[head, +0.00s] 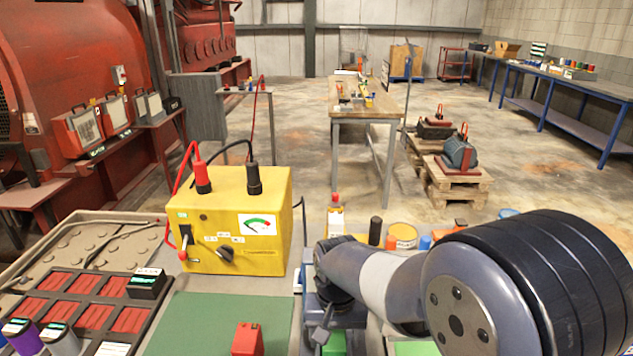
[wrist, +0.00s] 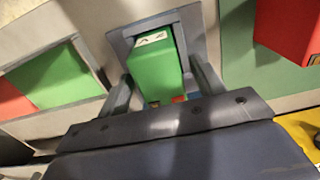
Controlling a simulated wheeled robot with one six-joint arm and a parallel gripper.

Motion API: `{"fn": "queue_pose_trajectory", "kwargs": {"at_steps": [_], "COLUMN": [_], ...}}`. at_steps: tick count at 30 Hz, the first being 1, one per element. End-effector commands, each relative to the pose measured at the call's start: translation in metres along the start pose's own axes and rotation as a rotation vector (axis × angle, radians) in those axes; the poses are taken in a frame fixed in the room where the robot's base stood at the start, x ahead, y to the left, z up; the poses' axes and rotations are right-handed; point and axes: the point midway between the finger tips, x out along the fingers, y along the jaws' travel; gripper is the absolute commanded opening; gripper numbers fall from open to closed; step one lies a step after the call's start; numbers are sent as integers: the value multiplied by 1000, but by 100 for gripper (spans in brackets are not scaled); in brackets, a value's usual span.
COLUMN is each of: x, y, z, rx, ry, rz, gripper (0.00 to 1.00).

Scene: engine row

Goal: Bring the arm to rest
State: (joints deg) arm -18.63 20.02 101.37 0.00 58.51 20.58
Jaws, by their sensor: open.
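My gripper (wrist: 164,86) is open in the wrist view, with one finger on each side of a green block (wrist: 155,70). The block stands in a grey square frame and has a pale label with dark marks on its top. I cannot tell whether the fingers touch it. In the head view my arm reaches in from the lower right over the bench, and my gripper (head: 320,332) points down beside a green block (head: 335,343) at the bottom edge. Its fingertips are largely hidden there.
A yellow meter box (head: 205,230) with red and black terminals stands left of my arm. A red block (head: 247,338) lies on a green mat (head: 195,320), and also shows in the wrist view (wrist: 290,25). Bottles and cans stand behind my arm. A tray of red cells (head: 90,315) lies left.

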Motion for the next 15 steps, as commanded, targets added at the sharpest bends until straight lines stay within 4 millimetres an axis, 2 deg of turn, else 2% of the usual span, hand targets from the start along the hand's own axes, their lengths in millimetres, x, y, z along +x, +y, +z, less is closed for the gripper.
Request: {"fn": "queue_pose_trajectory", "kwargs": {"at_steps": [5, 15], "x": [-12, -13], "y": [0, 0], "z": [0, 0], "rx": [0, 0], "ry": [0, -1], "rz": [0, 0], "gripper": [64, 64]}}
